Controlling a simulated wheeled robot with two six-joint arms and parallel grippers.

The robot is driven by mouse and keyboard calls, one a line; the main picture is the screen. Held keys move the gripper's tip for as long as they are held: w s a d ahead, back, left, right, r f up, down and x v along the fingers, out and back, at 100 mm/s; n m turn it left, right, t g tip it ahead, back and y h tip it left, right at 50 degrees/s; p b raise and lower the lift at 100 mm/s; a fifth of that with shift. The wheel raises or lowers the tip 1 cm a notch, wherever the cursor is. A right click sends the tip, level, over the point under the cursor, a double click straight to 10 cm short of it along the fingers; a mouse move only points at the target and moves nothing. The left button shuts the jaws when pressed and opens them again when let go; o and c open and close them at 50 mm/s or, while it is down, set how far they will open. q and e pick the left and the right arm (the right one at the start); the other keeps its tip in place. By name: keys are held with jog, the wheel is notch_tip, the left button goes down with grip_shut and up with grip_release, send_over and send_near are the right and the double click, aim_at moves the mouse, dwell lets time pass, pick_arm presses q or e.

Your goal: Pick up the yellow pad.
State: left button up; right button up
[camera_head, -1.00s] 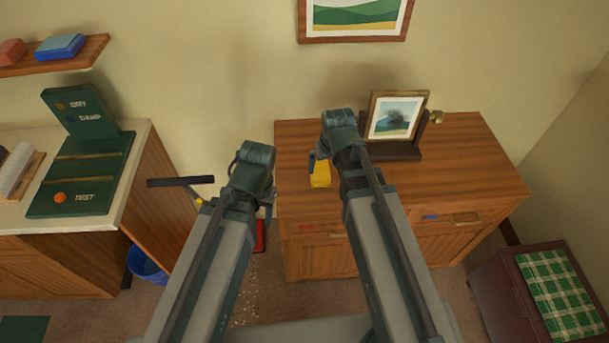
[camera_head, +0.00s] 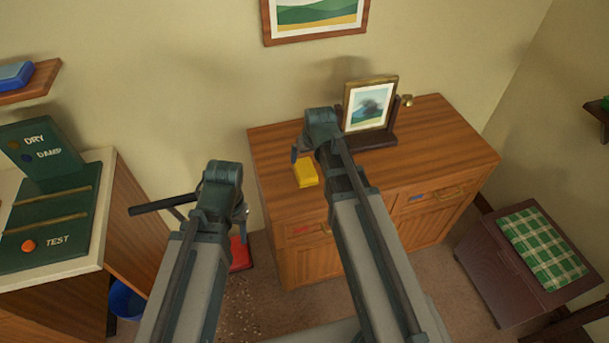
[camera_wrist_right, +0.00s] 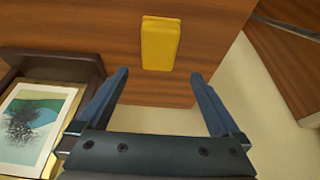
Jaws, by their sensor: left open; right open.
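The yellow pad (camera_head: 305,172) lies on the left part of the wooden cabinet top. In the right wrist view the yellow pad (camera_wrist_right: 160,43) lies just beyond the fingertips, roughly centred between them. My right gripper (camera_wrist_right: 160,78) is open and empty, with its two blue fingers apart. In the head view my right gripper (camera_head: 300,152) is over the cabinet's left part beside the pad, partly hidden by its own wrist. My left gripper (camera_head: 240,212) is left of the cabinet, away from the pad; its fingers are mostly hidden behind the wrist.
The wooden cabinet (camera_head: 440,150) bears a framed picture on a dark stand (camera_head: 369,110), right of my right wrist. A counter with a green test board (camera_head: 45,225) stands at left. A red object (camera_head: 240,254) is low beside the cabinet. A chest with a green checked cushion (camera_head: 542,248) stands right.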

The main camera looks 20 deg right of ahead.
aim_at(305, 168)
jog(key=b+x, duration=0.5)
jog(key=x, duration=0.1)
jog(key=shift+w+f, duration=0.1)
jog(key=shift+f, duration=0.2)
jog(key=b+x, duration=0.5)
jog(key=shift+d+f, duration=0.15)
jog(key=shift+f, duration=0.25)
dwell(0.5)
jog(key=c, duration=1.2)
jog(key=shift+r, duration=0.15)
